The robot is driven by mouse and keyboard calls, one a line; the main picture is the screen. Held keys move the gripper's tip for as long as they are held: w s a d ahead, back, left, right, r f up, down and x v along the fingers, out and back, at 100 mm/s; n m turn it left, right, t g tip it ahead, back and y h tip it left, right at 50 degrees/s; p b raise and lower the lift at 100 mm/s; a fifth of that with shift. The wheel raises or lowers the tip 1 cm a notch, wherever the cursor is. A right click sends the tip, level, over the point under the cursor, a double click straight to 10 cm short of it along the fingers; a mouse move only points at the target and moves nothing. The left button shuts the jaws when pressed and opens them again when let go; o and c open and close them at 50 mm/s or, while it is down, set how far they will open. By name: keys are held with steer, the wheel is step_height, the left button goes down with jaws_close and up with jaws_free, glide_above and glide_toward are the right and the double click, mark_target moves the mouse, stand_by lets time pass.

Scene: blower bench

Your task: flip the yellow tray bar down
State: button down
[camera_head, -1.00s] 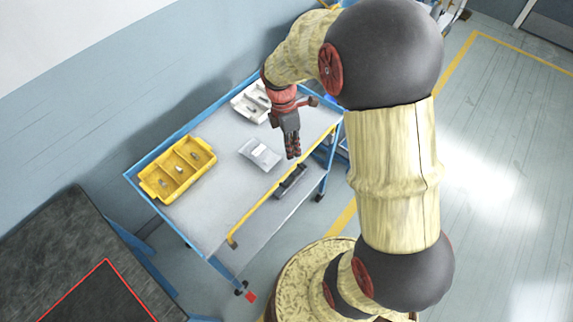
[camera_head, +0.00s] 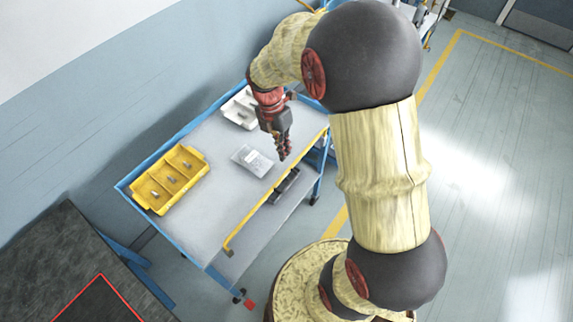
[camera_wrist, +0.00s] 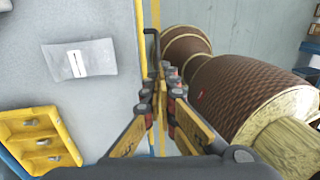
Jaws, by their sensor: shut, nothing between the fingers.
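The yellow tray bar (camera_head: 252,215) runs along the near long edge of the blue-framed cart (camera_head: 200,215), at about tabletop height. In the wrist view a yellow strip, seemingly the bar (camera_wrist: 139,25), runs up beside the grey top. My gripper (camera_head: 284,157) points down near the right half of the bar. Its fingers (camera_wrist: 163,80) are shut and empty, and overlap the line of the cart's edge in the wrist view. I cannot tell whether they touch the bar; part of it is hidden behind them.
A yellow three-compartment bin (camera_head: 170,180) with small parts, a grey-white packet (camera_head: 252,160) and a white tray (camera_head: 238,108) are on the cart top. A dark object (camera_head: 285,186) shows beyond the bar, lower down. A dark bench (camera_head: 50,245) stands at lower left. Open floor lies right.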

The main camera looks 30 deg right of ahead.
mark_target(289, 183)
steer(key=f, duration=0.4)
steer(key=s+f+b, duration=0.1)
steer(key=f, duration=0.3)
steer(key=s+d+f+b, duration=0.1)
steer(key=f, duration=0.4)
steer(key=shift+s, duration=0.25)
steer(key=shift+a, duration=0.1)
step_height(289, 183, down, 6)
steer(key=shift+r+b, duration=0.2)
steer(key=shift+b, duration=0.2)
steer(key=shift+r, duration=0.1)
steer(key=shift+r+p, duration=0.25)
steer(key=shift+p, duration=0.05)
step_height(289, 183, up, 13)
steer(key=w+p, duration=0.2)
steer(key=p, duration=0.2)
steer(key=shift+w+a, duration=0.3)
steer(key=shift+a, duration=0.15)
